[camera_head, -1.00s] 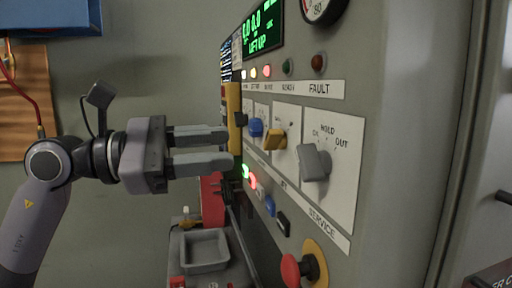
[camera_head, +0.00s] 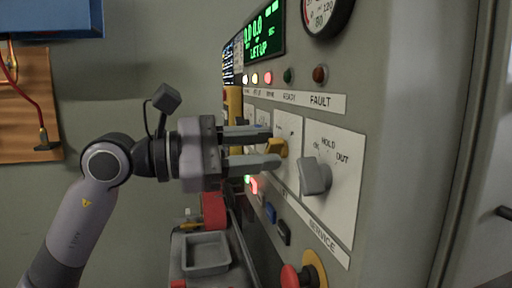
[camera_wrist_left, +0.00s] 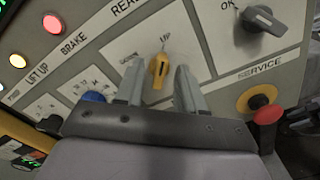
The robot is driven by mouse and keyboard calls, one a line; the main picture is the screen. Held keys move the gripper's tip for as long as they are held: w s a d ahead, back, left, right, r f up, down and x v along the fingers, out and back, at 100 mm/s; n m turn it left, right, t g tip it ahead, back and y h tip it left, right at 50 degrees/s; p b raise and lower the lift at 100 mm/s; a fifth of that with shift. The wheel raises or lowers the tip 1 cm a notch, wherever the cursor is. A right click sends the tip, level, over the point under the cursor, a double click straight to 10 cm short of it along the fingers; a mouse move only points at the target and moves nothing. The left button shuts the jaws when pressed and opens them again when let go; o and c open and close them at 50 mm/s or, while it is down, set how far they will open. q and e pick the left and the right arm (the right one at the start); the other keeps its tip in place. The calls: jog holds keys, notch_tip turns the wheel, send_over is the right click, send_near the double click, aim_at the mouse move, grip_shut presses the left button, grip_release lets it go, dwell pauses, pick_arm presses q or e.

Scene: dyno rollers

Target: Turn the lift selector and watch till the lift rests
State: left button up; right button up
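The lift selector is a yellow knob (camera_head: 277,148) on a white plate of the grey control panel. In the left wrist view the knob (camera_wrist_left: 158,71) sits below a label reading UP, its narrow end toward that label. My left gripper (camera_head: 276,146) is open, with one finger on each side of the knob. In the left wrist view gaps show between the knob and both fingers (camera_wrist_left: 159,78), so no grip shows. The green display (camera_head: 264,36) reads LIFT UP. The lift itself is not identifiable. My right gripper is out of view.
A grey knob (camera_head: 315,177) is right of the selector, and a blue knob (camera_wrist_left: 93,97) is to its left. A red emergency-type button (camera_head: 291,277) is lower right. White, yellow and red lamps (camera_head: 268,78) are lit; the FAULT lamp (camera_head: 320,74) looks dark. A grey tray (camera_head: 205,254) lies below.

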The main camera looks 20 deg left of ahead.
pick_arm(q)
grip_shut()
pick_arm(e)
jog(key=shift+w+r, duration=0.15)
